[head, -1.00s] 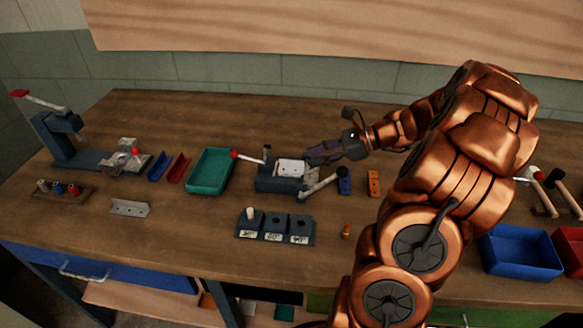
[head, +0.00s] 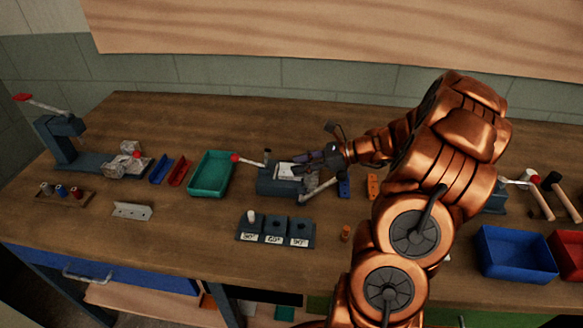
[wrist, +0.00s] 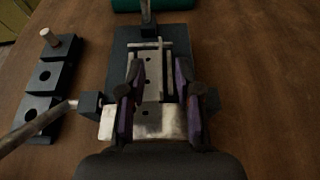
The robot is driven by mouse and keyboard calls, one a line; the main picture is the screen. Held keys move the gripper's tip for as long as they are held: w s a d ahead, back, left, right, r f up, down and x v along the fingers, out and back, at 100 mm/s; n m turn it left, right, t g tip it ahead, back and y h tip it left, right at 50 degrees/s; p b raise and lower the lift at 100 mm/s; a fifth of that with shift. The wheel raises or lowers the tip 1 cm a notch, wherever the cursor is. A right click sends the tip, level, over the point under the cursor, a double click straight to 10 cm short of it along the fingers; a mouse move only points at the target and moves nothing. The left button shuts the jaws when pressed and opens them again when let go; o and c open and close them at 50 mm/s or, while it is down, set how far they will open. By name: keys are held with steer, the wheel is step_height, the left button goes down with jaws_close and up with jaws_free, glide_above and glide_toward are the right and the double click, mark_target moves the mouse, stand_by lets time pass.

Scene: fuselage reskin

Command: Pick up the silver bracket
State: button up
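A silver bracket with holes (wrist: 150,72) sits in a dark grey clamp fixture (wrist: 120,50) in the wrist view. In the head view the fixture (head: 267,187) stands mid-bench, with the silver piece (head: 287,171) partly hidden by my gripper. My gripper (wrist: 160,72) is open, its two purple-sided fingers spread over the fixture with the silver piece between them; I cannot tell whether they touch it. In the head view my gripper (head: 304,166) is above the fixture's right part. Another silver angle bracket (head: 132,211) lies loose on the bench at the left.
The fixture has a red-tipped lever (head: 237,158) and a pale lever (head: 320,189) beside my gripper. A teal tray (head: 211,192) stands left, a dark three-hole block (head: 275,236) in front, and a blue bin (head: 517,272) at right. Bench space at front left is clear.

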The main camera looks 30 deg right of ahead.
steer(key=shift+w, duration=0.1)
steer(key=shift+c, duration=0.3)
jaws_close()
